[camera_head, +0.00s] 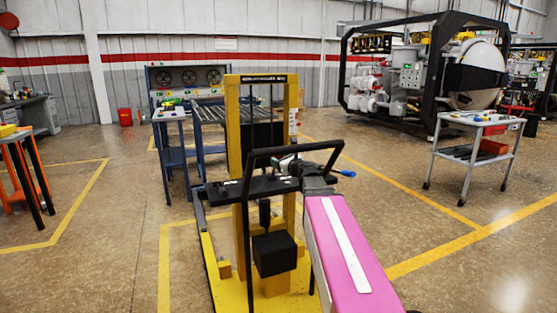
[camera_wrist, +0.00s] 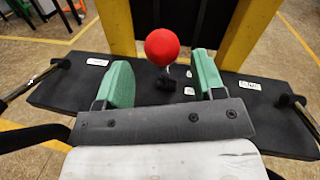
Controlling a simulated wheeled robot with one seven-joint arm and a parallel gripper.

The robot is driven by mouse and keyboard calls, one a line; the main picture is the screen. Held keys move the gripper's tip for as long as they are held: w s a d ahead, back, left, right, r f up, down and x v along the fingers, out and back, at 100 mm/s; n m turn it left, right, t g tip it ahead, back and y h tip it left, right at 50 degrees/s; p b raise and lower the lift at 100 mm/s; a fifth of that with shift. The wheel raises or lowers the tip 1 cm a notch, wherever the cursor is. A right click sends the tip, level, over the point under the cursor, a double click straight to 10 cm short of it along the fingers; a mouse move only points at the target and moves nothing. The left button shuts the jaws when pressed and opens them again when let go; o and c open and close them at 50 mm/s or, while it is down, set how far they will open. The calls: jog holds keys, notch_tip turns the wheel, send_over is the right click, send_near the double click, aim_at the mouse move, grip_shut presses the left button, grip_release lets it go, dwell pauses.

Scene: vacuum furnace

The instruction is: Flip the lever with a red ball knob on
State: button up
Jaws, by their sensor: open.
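The red ball knob (camera_wrist: 162,46) stands up from a black panel (camera_wrist: 60,92) in the wrist view. The dark lever base beneath it is partly visible. My gripper (camera_wrist: 161,62) is open, with one green finger on each side of the knob's line. The knob shows just beyond and between the fingertips, with gaps on both sides, and is not gripped. In the head view my gripper (camera_head: 290,163) is at the black panel (camera_head: 235,189) of the yellow-framed machine (camera_head: 233,130). I cannot make out the red knob there.
Black bars flank the panel, including a dark handle (camera_wrist: 290,101) at its right. In the head view a black tubular bar (camera_head: 290,149) and a blue-tipped handle (camera_head: 346,173) are close to my gripper.

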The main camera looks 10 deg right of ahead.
jog(key=v, duration=0.5)
jog(key=shift+s, duration=0.1)
